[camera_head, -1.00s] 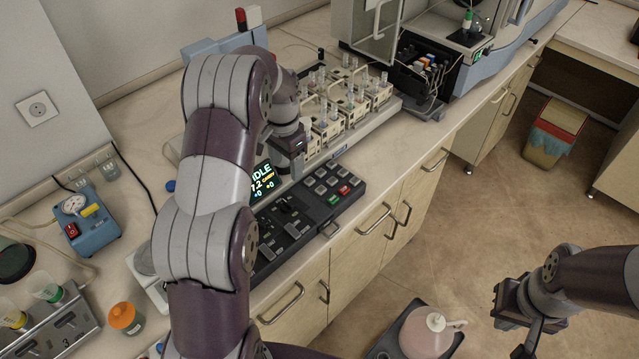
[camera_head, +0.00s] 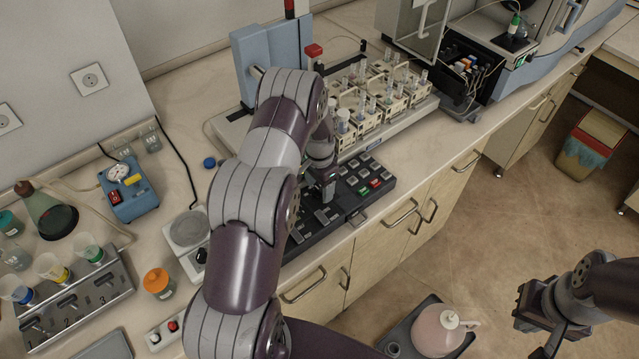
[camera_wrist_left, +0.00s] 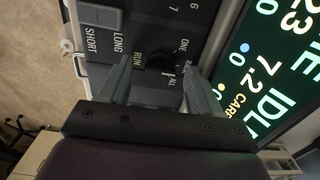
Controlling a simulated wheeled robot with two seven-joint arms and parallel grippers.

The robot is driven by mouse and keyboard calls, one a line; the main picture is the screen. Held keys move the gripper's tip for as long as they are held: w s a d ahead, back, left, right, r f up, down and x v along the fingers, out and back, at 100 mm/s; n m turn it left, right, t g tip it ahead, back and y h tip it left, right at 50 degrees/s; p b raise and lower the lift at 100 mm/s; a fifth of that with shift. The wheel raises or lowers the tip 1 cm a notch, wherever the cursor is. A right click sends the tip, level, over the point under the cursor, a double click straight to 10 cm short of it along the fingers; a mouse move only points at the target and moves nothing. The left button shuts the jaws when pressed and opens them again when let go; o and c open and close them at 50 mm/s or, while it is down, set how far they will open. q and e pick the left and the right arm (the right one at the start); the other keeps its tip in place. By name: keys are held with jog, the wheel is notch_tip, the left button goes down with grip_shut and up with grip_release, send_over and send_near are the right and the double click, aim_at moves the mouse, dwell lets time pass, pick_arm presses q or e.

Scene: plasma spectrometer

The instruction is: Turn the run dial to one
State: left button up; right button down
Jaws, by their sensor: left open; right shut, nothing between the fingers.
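The run dial (camera_wrist_left: 160,61) is a dark round knob on the black control panel (camera_wrist_left: 146,18), with RUN, ONE, RACK and ALL printed around it. Its pointer setting cannot be made out. My left gripper (camera_wrist_left: 160,88) is open, with one finger on each side of the dial in the left wrist view; whether they touch it is unclear. In the head view my left gripper (camera_head: 327,190) is low over the panel and hides the dial. My right gripper (camera_head: 535,318) is shut and empty, over the floor at the lower right.
A lit display reading IDLE (camera_wrist_left: 272,70) lies beside the dial. A keypad (camera_head: 362,180) with green and red keys is right of my left gripper. Sample racks (camera_head: 375,100) with several vials stand behind. A blue device (camera_head: 128,190) and an orange-capped jar (camera_head: 157,283) are at left.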

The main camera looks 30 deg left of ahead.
pick_arm(q)
jog(key=c, duration=1)
jog(key=shift+c, duration=0.2)
jog(key=shift+n, duration=0.3)
jog(key=shift+n+b, duration=0.5)
jog(key=shift+b, duration=0.05)
jog(key=shift+f+n+b, duration=0.1)
jog(key=shift+n+b, duration=0.55)
jog(key=shift+n, duration=0.55)
jog(key=n+b, duration=0.1)
jog(key=n, duration=0.2)
jog(key=shift+n+b, duration=0.4)
jog(key=shift+n, duration=1.2)
